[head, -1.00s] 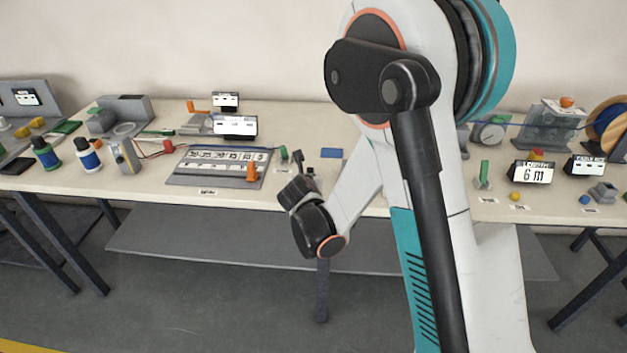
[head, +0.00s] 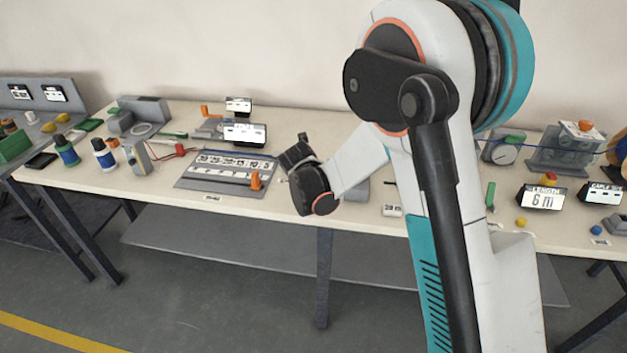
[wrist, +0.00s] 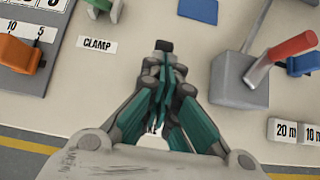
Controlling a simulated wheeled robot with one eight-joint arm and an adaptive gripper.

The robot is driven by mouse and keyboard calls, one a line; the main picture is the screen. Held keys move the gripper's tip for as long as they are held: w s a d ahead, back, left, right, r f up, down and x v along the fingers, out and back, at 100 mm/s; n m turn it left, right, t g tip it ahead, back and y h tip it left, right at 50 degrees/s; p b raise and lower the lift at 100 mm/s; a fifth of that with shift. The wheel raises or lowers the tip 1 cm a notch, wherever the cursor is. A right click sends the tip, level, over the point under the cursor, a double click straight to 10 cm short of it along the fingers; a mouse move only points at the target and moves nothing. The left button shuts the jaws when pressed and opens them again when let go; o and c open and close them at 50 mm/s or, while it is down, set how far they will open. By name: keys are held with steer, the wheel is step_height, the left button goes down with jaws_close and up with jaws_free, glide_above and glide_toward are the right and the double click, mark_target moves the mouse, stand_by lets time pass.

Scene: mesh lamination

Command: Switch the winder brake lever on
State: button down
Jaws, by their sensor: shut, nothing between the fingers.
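In the wrist view a red-handled lever (wrist: 290,48) stands on a grey block (wrist: 238,85) at the right, its handle tilted to the upper right. I see no label naming it as the winder brake. In the head view a grey block (head: 357,191) shows partly behind my arm; its lever is not visible there. A green upright lever (head: 490,194) stands to the right of my arm in the head view. My gripper (wrist: 163,50) is shut and empty, above the bench, left of the red-handled lever and apart from it. Its fingertips are not clear in the head view.
A CLAMP label (wrist: 97,44) lies left of my gripper, with a green part (wrist: 100,6) above it. An orange lever (head: 256,180) stands on a numbered panel (head: 185,183). A blue piece (wrist: 199,10) is at the top. A LENGTH display (head: 541,198) reads 6 m.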

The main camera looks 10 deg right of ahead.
steer(key=shift+w+d, duration=0.2)
steer(key=shift+w, duration=0.3)
steer(key=shift+r, duration=0.15)
stand_by(0.3)
